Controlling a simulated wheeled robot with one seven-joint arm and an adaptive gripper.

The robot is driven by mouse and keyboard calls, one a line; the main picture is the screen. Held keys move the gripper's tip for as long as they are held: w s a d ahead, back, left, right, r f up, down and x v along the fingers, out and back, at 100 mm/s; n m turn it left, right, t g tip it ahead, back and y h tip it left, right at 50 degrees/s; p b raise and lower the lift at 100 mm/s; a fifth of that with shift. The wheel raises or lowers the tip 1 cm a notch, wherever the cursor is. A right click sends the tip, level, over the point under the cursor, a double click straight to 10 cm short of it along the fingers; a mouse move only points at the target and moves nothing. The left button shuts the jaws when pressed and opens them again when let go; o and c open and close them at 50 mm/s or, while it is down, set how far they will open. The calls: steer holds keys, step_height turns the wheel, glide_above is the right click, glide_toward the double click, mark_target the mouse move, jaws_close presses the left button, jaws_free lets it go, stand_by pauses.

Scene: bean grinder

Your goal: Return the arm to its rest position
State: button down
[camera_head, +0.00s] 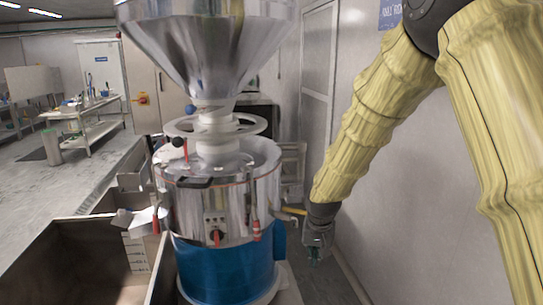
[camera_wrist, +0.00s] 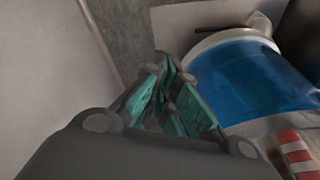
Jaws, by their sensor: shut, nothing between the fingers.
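My arm, in a yellow sleeve, hangs down on the right side of the head view. My gripper (camera_head: 316,258) is at its lower end, pointing down, just right of the bean grinder (camera_head: 222,205). In the wrist view my gripper (camera_wrist: 170,75) shows its green-padded fingers close together, with nothing between them. The grinder has a steel body, a blue base and a large steel hopper (camera_head: 210,40) on top. Its blue base (camera_wrist: 250,80) is right of the fingers in the wrist view, with a visible gap.
An open metal bin (camera_head: 60,262) stands at the lower left. A pale wall (camera_head: 400,200) runs close along the right behind my arm. A red-and-white striped piece (camera_wrist: 295,150) shows at the lower right of the wrist view. Open floor (camera_head: 30,190) lies at the far left.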

steer(key=s+d+f+n+g, duration=0.1)
steer(key=s+d+f, duration=0.1)
steer(key=s+f, duration=0.9)
steer(key=s+d+f+g, duration=0.15)
steer(key=s+f, duration=0.55)
steer(key=f, duration=0.8)
steer(key=s+d+f, duration=0.2)
steer(key=s+f, duration=0.1)
steer(key=s, duration=0.5)
steer(key=s+d+f, duration=0.2)
steer(key=s+f, duration=0.1)
steer(key=s, duration=0.6)
steer(key=s+d+f+n, duration=0.1)
steer(key=s+f, duration=0.3)
steer(key=s, duration=0.5)
steer(key=shift+d, duration=0.9)
